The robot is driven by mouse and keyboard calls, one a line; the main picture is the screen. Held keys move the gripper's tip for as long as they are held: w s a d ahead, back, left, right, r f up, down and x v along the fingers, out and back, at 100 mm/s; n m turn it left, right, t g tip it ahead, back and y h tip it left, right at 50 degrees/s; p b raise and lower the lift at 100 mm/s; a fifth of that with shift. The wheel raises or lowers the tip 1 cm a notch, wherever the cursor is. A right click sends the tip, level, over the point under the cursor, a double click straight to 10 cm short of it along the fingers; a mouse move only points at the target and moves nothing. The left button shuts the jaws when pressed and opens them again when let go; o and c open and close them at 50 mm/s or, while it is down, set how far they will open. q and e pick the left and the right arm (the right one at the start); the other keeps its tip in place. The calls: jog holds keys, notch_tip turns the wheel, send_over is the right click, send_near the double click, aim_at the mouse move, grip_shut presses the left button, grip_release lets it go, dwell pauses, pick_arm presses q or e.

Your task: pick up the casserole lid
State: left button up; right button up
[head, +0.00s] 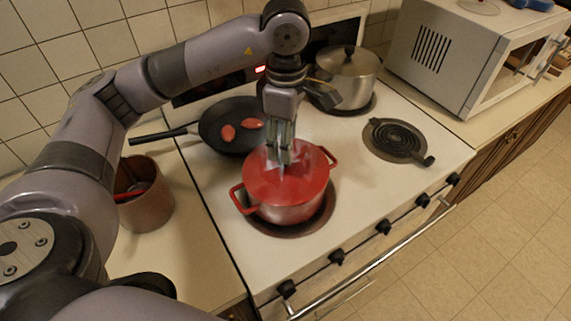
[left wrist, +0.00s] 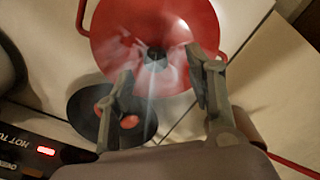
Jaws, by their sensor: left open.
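The red casserole lid (head: 305,182) sits on the casserole pot (head: 290,213), which has red side handles and stands on the front left burner. My left gripper (head: 283,158) points down over the middle of the lid. In the left wrist view the lid (left wrist: 115,35) fills the top middle, with its dark knob (left wrist: 155,59) in the gap between the open fingers (left wrist: 160,75). The fingers hold nothing. Pale steam blurs the area around the knob, and I cannot tell whether the fingers touch the lid. My right gripper is not in view.
A black frying pan (head: 212,137) with two reddish food pieces is behind and left of the casserole. A steel lidded pot (head: 350,72) stands at the back right. A coil burner (head: 397,139) is free. A brown container (head: 148,205) and a microwave (head: 440,55) flank the stove.

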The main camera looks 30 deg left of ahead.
pick_arm(q)
jog(key=f+p, duration=0.1)
jog(key=f, duration=0.2)
jog(key=f+p, duration=0.1)
jog(key=f, duration=0.1)
jog(key=shift+w+a+f+p, duration=0.2)
jog(key=shift+w+p, duration=0.1)
jog(key=shift+p, duration=0.05)
jog(key=shift+f, duration=0.3)
jog(key=shift+c, duration=0.3)
grip_shut()
